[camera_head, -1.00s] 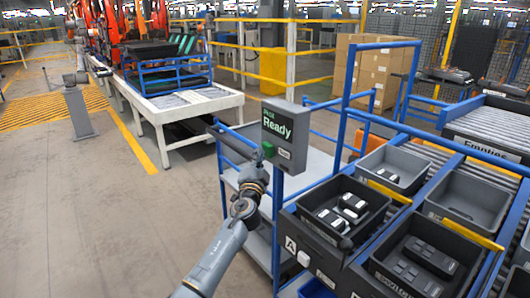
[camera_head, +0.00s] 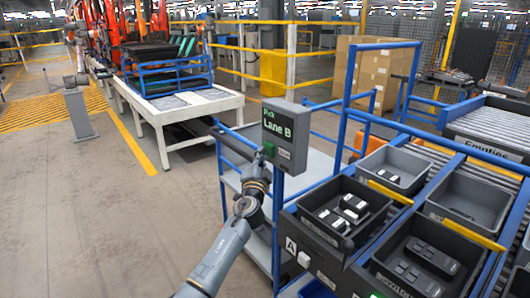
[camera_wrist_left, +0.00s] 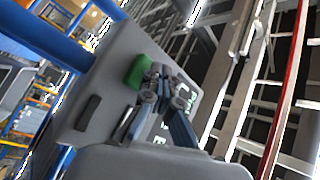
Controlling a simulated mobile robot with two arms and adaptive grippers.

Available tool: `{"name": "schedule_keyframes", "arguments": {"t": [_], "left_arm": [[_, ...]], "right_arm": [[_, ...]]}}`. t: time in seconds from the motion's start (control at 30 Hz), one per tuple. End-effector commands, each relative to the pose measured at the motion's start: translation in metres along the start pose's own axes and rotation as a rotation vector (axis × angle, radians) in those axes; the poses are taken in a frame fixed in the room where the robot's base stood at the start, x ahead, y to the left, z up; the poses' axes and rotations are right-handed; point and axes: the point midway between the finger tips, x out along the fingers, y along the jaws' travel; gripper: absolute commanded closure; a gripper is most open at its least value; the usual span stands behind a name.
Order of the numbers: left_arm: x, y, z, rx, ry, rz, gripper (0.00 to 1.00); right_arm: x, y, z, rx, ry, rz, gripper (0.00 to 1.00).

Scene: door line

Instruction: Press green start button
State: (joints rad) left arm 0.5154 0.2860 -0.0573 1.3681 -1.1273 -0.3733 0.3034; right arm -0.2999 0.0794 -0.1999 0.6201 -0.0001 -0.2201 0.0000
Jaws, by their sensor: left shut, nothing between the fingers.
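The green start button (camera_head: 268,150) is on the left side of a grey control box (camera_head: 287,134) on a blue post. Its screen reads "Pick Lane B". In the left wrist view the green button (camera_wrist_left: 136,72) shows right at the fingertips, on the tilted box (camera_wrist_left: 97,100). My left gripper (camera_head: 258,157) is shut and empty, its tips at the button. In the left wrist view my left gripper (camera_wrist_left: 160,82) partly covers the box; I cannot tell whether the tips touch the button. My right gripper is not in view.
Dark bins (camera_head: 320,226) with grey parts stand on the rack at right, below the box. A grey shelf cart (camera_head: 310,166) is behind the post. A white conveyor table (camera_head: 200,107) stands farther back. The floor at left is open.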

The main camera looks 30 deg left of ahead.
Motion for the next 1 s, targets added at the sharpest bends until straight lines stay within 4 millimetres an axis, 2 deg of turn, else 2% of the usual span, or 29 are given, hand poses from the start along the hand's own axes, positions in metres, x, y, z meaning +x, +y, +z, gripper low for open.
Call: {"name": "schedule_keyframes", "arguments": {"t": [1.0], "left_arm": [[-0.022, -0.015, 0.015, 0.001, 0.000, 0.002, 1.00]], "right_arm": [[-0.012, 0.000, -0.001, 0.000, 0.000, 0.000, 0.60]]}}
